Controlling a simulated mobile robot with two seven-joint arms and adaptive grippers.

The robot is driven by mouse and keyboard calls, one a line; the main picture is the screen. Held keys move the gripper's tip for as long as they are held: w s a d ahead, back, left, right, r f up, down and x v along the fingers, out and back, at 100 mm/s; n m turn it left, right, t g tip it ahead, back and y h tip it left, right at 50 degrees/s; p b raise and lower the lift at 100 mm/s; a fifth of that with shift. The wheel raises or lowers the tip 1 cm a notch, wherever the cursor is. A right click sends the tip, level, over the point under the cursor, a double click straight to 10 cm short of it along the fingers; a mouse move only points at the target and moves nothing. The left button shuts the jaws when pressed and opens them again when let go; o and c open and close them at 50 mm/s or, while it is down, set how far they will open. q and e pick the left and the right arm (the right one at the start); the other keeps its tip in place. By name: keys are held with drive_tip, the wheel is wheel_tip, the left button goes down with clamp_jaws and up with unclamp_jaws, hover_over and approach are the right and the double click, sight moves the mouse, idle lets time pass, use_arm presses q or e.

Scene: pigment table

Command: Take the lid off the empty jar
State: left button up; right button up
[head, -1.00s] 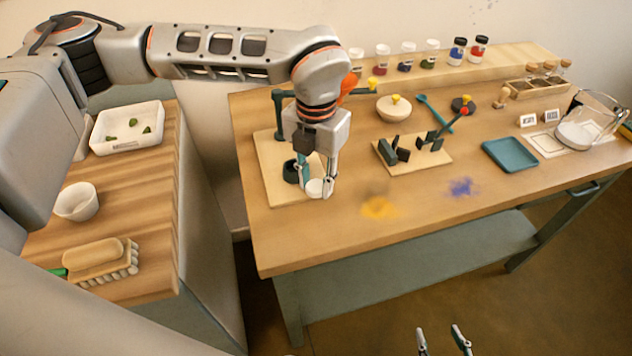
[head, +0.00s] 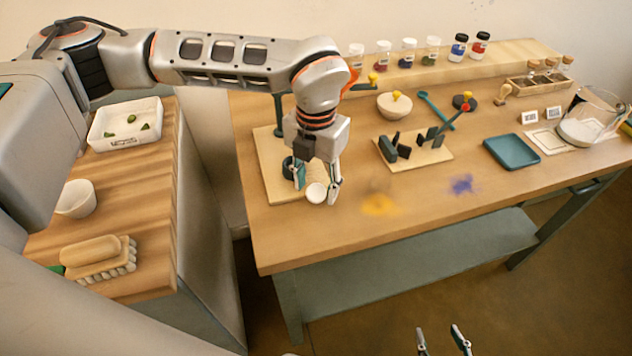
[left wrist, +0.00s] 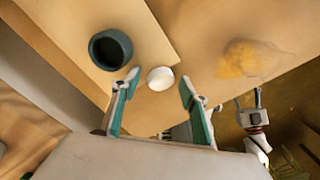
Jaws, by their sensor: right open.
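A round white lid (head: 316,193) shows from above near the front left of the table; it also shows in the left wrist view (left wrist: 160,78). Whether a clear jar stands under it I cannot tell. My left gripper (head: 316,196) is open, pointing down, with its fingers on either side of the white lid and gaps visible in the left wrist view (left wrist: 158,86). My right gripper (head: 443,341) is open and empty, low in front of the table.
A dark teal round holder (left wrist: 110,48) is beside the lid, on a wooden board (head: 277,190). Several lidded jars (head: 408,55) stand on the back shelf. A rack (head: 425,157), blue tray (head: 511,152) and glass jug (head: 590,118) lie to the right. Orange powder (head: 379,205) marks nearby bare table.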

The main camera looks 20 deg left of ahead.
sight(316, 190)
use_arm(q)
wheel_tip(316, 190, up, 13)
idle(0.8)
